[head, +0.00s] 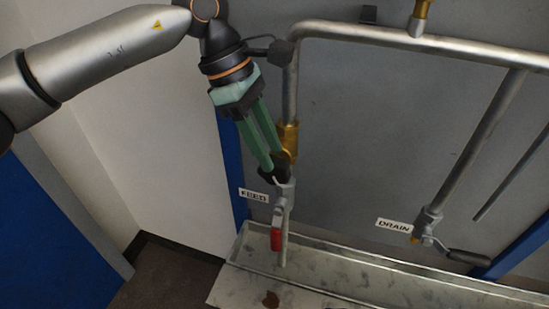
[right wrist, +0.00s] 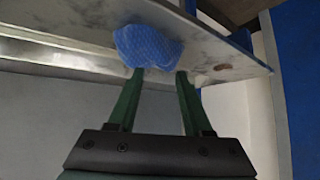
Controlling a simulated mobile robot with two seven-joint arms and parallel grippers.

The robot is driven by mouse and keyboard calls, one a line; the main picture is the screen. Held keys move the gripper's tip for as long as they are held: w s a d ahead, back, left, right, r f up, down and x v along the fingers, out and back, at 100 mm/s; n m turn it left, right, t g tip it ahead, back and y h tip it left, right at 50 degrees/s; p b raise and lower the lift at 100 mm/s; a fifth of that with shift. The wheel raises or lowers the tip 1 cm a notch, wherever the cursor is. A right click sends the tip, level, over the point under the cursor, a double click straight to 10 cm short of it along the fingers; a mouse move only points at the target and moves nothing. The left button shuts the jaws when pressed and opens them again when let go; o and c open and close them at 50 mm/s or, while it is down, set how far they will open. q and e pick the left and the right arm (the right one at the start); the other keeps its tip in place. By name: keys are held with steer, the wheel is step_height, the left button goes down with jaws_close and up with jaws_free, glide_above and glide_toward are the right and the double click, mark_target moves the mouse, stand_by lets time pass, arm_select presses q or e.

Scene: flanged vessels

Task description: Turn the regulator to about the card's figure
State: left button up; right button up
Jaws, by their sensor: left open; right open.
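A brass fitting (head: 289,139), apparently the regulator, sits on the vertical pipe at the centre of the head view. My left gripper (head: 276,172) reaches down beside it from the upper left, its fingertips at the fitting's lower end. It is open; the fingertips partly hide what lies between them, and I cannot tell whether they touch it. No card with a readable figure shows. My right gripper (right wrist: 160,75) is open in the right wrist view, with a blue cloth (right wrist: 147,46) just beyond its fingertips; I see nothing held.
Below the fitting are a valve with a red handle (head: 276,239) and a small label (head: 253,195). A metal trough (head: 340,268) runs along the bottom. A DRAIN label (head: 394,225) and a dark-handled valve (head: 467,257) are at right. A pipe (head: 430,42) crosses above.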

mark_target(273, 158)
arm_select(q)
steer(key=shift+x, duration=1.55)
jaws_close()
